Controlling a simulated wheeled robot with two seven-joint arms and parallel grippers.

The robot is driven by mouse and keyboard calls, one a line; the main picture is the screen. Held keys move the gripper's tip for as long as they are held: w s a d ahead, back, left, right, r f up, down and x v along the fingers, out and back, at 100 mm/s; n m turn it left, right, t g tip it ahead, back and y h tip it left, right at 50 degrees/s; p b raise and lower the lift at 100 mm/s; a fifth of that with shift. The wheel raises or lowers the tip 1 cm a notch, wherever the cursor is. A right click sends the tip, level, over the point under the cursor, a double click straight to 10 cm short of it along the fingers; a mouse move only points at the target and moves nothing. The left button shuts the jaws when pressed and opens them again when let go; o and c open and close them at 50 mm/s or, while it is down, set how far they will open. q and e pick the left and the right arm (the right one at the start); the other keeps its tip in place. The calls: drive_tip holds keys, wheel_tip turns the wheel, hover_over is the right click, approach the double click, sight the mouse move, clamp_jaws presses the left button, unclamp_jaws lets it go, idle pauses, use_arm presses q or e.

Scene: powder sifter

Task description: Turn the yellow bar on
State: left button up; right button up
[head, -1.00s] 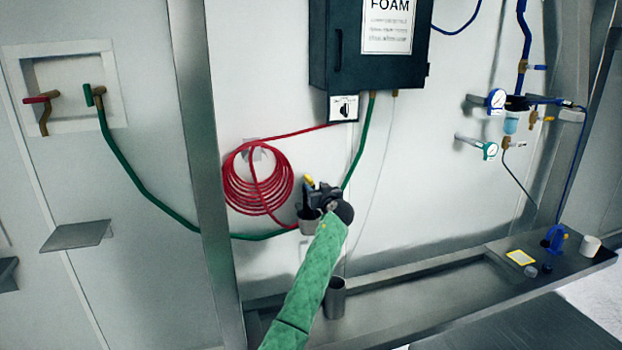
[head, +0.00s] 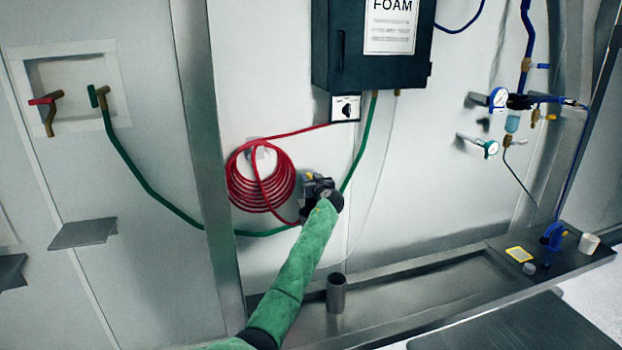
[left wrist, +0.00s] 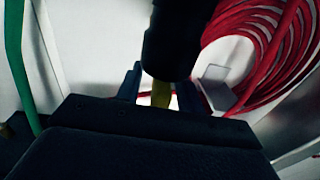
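The yellow bar (head: 309,177) shows as a small bit of yellow at my left gripper (head: 313,190), against the wall just right of the red hose coil. In the left wrist view the yellow bar (left wrist: 161,95) sticks out of a black cylindrical part (left wrist: 177,40). It lies between the two dark fingers of my left gripper (left wrist: 160,90). Light gaps show on both sides of the bar, so the fingers look open around it. The black part hides much of the bar. My right gripper is in neither view now.
The red hose coil (head: 260,178) hangs close to my left gripper. A green hose (head: 357,150) drops from the dark foam cabinet (head: 372,65) above. A grey cup (head: 336,293) stands on the metal ledge (head: 430,282) below. A steel post (head: 208,170) rises to the left.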

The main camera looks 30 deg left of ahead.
use_arm(q)
clamp_jaws()
drive_tip(key=shift+f+m+t+h+b, duration=0.15)
drive_tip(key=shift+m+t+h+b, duration=0.15)
drive_tip(key=shift+t+b, duration=0.1)
drive_tip(key=shift+m+t+h, duration=0.6)
drive_tip(key=shift+t, duration=0.1)
drive_tip(key=shift+m+t+h, duration=0.4)
drive_tip(key=shift+h, duration=0.1)
drive_tip(key=shift+r+h, duration=0.2)
drive_tip(key=shift+h, duration=0.1)
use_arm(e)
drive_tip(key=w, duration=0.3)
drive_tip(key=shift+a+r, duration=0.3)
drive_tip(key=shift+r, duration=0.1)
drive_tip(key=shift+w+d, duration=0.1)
use_arm(q)
unclamp_jaws()
